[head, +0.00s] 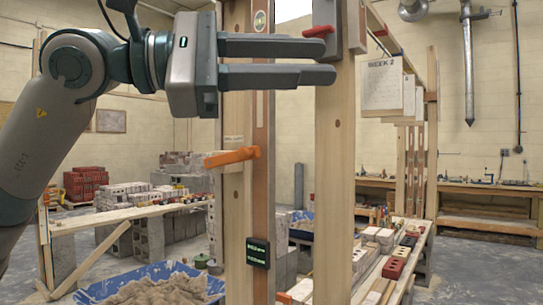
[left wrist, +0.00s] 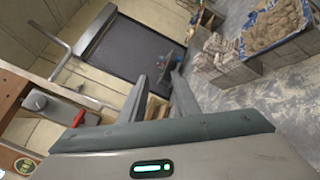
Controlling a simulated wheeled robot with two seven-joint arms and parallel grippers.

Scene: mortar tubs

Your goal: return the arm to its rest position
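My left arm (head: 45,125) comes in from the left in the head view, raised high. Its gripper (head: 328,61) points right, level, with two grey fingers one above the other and a gap between them. The gripper is open and empty. The fingers cross in front of the wooden posts in the head view; I cannot tell whether they touch them. My right arm and gripper are not in view.
Upright wooden posts (head: 334,180) stand close by, with an orange clamp (head: 232,157) and a red-handled lever (head: 319,31). A blue tub (head: 212,284) of sand sits low. Brick-laden boards (head: 130,213) stand left. Open floor (head: 480,270) lies at right.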

